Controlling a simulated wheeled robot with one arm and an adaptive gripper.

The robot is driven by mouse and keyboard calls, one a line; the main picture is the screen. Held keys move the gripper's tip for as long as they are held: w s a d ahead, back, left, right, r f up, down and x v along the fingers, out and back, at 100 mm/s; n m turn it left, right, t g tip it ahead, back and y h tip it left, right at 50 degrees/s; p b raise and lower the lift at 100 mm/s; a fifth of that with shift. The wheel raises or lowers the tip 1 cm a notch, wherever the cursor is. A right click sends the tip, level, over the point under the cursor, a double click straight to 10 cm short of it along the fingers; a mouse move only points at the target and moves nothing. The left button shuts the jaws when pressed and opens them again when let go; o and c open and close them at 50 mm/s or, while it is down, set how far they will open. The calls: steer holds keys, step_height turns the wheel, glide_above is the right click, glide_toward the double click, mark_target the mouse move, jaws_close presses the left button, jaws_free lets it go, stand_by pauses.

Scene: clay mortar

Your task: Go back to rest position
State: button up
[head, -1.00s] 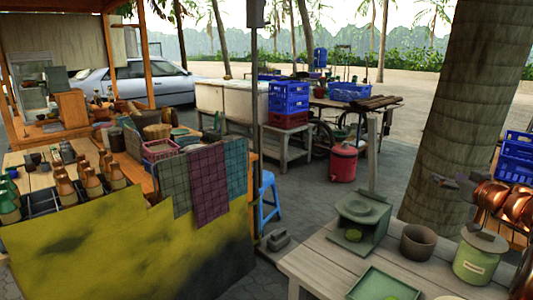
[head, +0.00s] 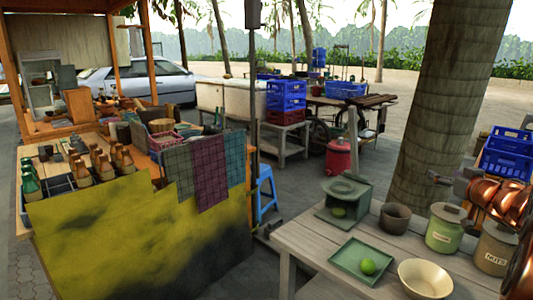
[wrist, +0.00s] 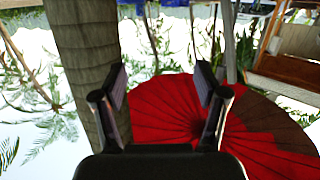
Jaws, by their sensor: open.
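My gripper (wrist: 160,88) is open in the wrist view, with its two dark fingers apart and nothing between them. My copper-coloured arm is at the right edge of the head view, and a dark grey end (head: 440,178) shows in front of the tree trunk. A brown clay mortar (head: 395,219) stands upright on the pale wooden table (head: 298,240), apart from my arm. A green stove-like stand (head: 343,198) is left of it, with a green round thing inside. A green tray (head: 345,262) holds a lime (head: 368,267).
A cream bowl (head: 425,279) and lidded jars (head: 445,228) are near my arm. The tree trunk (head: 430,110) stands behind the table. A stall with a yellow cloth (head: 130,235) is at left. The wrist view shows a red parasol (wrist: 170,110).

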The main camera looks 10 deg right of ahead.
steer(key=s+a+f+m+g+b, duration=0.1)
steer(key=s+a+f+g+b, duration=0.1)
steer(key=a+f, duration=0.4)
steer(key=s+a+f+g+h+b, duration=0.1)
steer(key=s+a+f+g+b, duration=0.1)
steer(key=s+a+f+g, duration=0.3)
steer(key=s+a+f+m+g+h+b, duration=0.1)
steer(key=s+a+f+g+b, duration=0.1)
steer(key=s+a+f, duration=0.3)
steer(key=shift+s+a+f+m+g, duration=0.1)
steer(key=shift+a+f+g, duration=0.15)
steer(key=shift+a+f, duration=0.55)
steer(key=shift+w+a+f+m+g, duration=0.1)
steer(key=shift+a+f+g, duration=0.3)
steer(key=shift+a, duration=0.65)
steer(key=shift+s+a+f+m+g, duration=0.1)
steer(key=shift+a+f+g, duration=0.05)
steer(key=shift+a+f, duration=0.7)
steer(key=s+a+f+n+g+y+b, duration=0.2)
steer(key=s+a+f+g, duration=0.25)
steer(key=s+a, duration=0.75)
steer(key=s+a+f+n+g+y+b, duration=0.2)
steer(key=s+a+f+g+y, duration=0.3)
steer(key=s+a, duration=0.65)
step_height(320, 180, up, 24)
steer(key=s+d+t+h+p, duration=0.1)
steer(key=s+t+h+p, duration=0.1)
steer(key=p, duration=2.2)
steer(key=shift+s+d, duration=0.3)
steer(key=shift+s, duration=0.05)
